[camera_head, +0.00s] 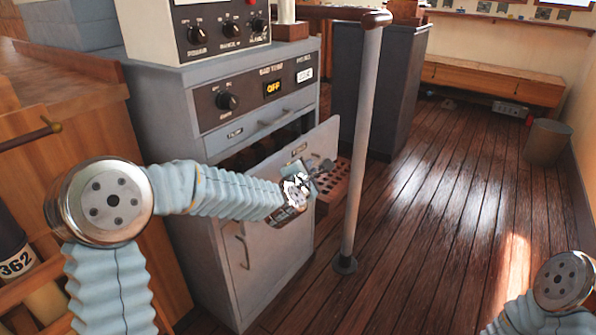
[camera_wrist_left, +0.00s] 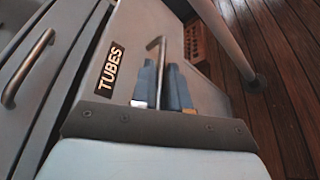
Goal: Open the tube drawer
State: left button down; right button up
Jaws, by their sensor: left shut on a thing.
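The tube drawer (camera_head: 321,140) is in the grey cabinet; its pale front stands out from the cabinet, with a dark gap behind it. In the left wrist view its front (camera_wrist_left: 130,50) carries a black "TUBES" label (camera_wrist_left: 110,68). Its metal bar handle (camera_wrist_left: 160,45) passes between the blue fingers of my left gripper (camera_wrist_left: 167,88). In the head view my left gripper (camera_head: 319,172) is at the drawer front, shut on the handle, which it largely hides there. My right gripper is out of view; only part of its arm shows at bottom right.
The grey cabinet (camera_head: 160,130) has another handled front (camera_head: 265,250) below. A pole (camera_head: 362,140) stands close to the right of the drawer. A reddish-brown perforated thing (camera_head: 337,185) shows behind the drawer front. Open wooden floor (camera_head: 440,220) lies right of the pole.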

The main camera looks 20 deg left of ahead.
pick_arm(q)
jog(key=s+d+b, duration=0.1)
jog(key=s+d, duration=0.2)
jog(key=d, duration=0.7)
jog(key=s+d+b, duration=0.2)
jog(key=s+d, duration=0.2)
jog(key=d, duration=0.6)
jog(key=shift+s+f+b, duration=0.15)
jog(key=shift+s+b, duration=0.1)
jog(key=shift+b, duration=0.05)
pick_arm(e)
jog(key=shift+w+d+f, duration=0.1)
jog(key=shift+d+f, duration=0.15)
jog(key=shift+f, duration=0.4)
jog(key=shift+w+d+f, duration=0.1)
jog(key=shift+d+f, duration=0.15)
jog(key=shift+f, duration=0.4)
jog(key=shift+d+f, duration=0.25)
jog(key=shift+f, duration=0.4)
pick_arm(q)
jog(key=shift+d, duration=0.25)
jog(key=c, duration=1.2)
grip_release()
jog(key=v, duration=1.3)
jog(key=shift+s+b, duration=0.3)
jog(key=shift+s, duration=0.1)
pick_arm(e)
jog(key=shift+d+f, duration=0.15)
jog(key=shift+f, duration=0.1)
